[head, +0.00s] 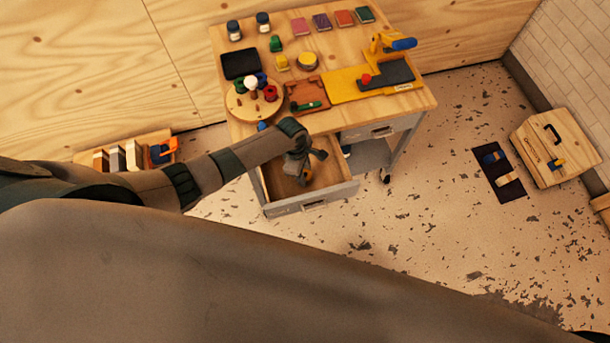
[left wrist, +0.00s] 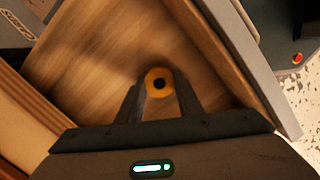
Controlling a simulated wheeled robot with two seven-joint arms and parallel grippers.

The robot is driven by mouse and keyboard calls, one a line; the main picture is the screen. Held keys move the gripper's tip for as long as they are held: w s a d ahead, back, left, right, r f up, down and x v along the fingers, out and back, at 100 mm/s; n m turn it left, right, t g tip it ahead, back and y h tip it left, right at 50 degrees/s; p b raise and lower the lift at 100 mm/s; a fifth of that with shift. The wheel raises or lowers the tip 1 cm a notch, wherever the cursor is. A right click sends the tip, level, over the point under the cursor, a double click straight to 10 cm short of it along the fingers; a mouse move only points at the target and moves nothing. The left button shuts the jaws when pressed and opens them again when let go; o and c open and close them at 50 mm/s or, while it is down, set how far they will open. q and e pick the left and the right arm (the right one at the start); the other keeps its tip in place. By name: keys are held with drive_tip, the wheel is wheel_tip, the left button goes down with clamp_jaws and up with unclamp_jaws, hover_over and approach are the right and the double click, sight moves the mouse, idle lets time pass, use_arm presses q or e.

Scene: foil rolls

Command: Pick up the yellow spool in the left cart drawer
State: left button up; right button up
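The yellow spool (left wrist: 150,79) shows in the left wrist view as a yellow-orange ring with a dark hole, between the two fingers. It is inside the open wooden-floored drawer (left wrist: 95,62). In the head view the drawer (head: 331,197) is pulled out at the cart's left front, and a small bit of yellow (head: 306,175) shows under my left gripper (head: 304,167). The gripper reaches down into the drawer, its fingers appearing apart on either side of the spool. Whether they touch it is hard to see. My right gripper is not in view.
The drawer walls stand close around the gripper. The cart top (head: 330,123) above carries a round rack (head: 243,112), a yellow board (head: 346,92), and several small items. A bin (head: 128,153) stands left; a wooden case (head: 548,150) stands right. The speckled floor in front is clear.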

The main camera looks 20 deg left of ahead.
use_arm(q)
drive_tip(key=c, duration=0.3)
drive_tip(key=shift+r, duration=0.1)
drive_tip(key=shift+c, duration=0.2)
wheel_tip(320, 180, up, 10)
drive_tip(key=shift+b, duration=0.3)
idle(0.6)
